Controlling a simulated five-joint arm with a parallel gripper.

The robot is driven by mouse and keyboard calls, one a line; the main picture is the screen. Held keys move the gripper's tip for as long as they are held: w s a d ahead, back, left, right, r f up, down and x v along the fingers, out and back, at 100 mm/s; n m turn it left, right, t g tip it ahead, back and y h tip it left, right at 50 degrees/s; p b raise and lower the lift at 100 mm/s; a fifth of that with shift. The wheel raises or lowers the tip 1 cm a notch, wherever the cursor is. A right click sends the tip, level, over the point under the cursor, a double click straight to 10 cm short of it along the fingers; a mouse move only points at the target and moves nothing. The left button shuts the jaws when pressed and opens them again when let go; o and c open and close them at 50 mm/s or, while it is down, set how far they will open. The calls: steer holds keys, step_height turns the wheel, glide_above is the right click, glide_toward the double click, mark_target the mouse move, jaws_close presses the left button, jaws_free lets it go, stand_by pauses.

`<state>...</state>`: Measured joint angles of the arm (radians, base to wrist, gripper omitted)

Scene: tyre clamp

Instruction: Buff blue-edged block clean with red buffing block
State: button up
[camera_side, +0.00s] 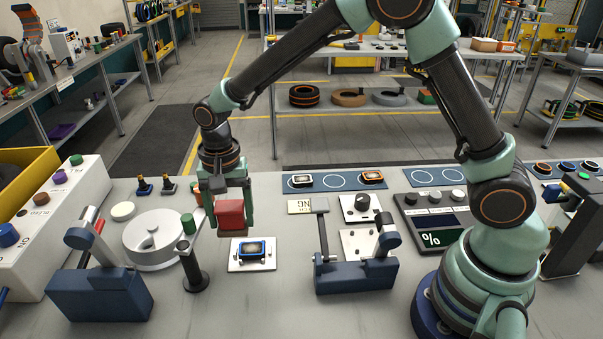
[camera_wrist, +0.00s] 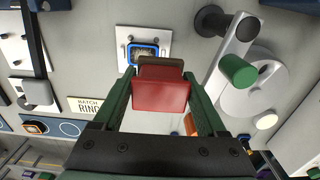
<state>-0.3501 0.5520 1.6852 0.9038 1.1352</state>
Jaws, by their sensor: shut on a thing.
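My gripper (camera_side: 228,204) is shut on the red buffing block (camera_side: 230,214), with one green finger on each side. The red buffing block also shows between the fingers in the wrist view (camera_wrist: 160,97), with a brown strip along its far edge. The blue-edged block (camera_side: 252,250) lies on a white square plate on the table, with a dark, speckled top inside its blue edge. In the side view the red block is held above and a little left of it, apart from it. In the wrist view the blue-edged block (camera_wrist: 146,50) is partly hidden behind the red block.
Blue lever clamps stand at left (camera_side: 98,290) and right (camera_side: 355,275). A mat with orange-edged and white-edged blocks (camera_side: 335,181) lies behind. The front table is clear.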

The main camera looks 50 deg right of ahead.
mark_target(233, 234)
step_height(233, 234, down, 5)
steer(key=shift+s+d+f, duration=0.2)
steer(key=shift+f, duration=0.05)
steer(key=shift+s+d, duration=1.85)
steer(key=shift+d, duration=0.05)
steer(key=shift+w+a, duration=1.4)
steer(key=shift+a, duration=0.05)
steer(key=shift+w+a+r, duration=0.15)
steer(key=shift+w+a, duration=0.55)
steer(key=shift+r, duration=3.9)
steer(key=shift+f, duration=0.1)
